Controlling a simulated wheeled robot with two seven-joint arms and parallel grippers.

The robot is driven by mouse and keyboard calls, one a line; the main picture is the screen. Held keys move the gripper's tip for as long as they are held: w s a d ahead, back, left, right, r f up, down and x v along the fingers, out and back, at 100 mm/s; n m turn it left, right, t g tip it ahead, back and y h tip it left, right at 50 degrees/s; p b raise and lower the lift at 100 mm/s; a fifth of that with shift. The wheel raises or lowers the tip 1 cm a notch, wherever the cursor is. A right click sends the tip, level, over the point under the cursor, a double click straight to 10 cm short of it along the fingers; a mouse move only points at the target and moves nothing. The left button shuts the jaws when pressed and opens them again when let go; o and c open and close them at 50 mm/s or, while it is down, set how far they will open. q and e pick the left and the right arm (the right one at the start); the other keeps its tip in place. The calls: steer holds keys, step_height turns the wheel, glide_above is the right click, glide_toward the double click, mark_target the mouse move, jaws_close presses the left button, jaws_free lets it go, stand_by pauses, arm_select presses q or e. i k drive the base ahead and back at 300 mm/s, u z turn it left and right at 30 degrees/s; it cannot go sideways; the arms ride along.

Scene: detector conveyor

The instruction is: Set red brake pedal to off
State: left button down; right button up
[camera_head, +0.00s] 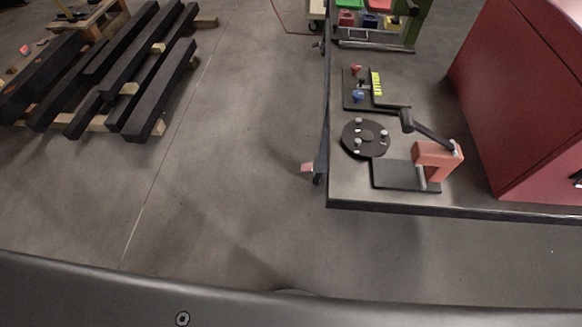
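The red brake pedal (437,157) is a salmon-red bracket at the right side of the camera_head view. A dark lever (428,130) with a thick black end (406,120) slants from the bracket's top up and to the left. I cannot tell from its tilt which setting it is in. Neither of my grippers is in view.
A round black disc (372,149) with small pale knobs lies left of the pedal. Behind it is a panel (351,88) with red and blue knobs. A large red cabinet (530,90) stands right. Black beams (160,90) lie far left; open floor lies between.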

mark_target(307, 166)
steer(key=u, duration=0.05)
steer(key=k, duration=0.5)
steer(key=u, duration=1.2)
steer(key=i, duration=2.5)
steer(key=z, duration=2.95)
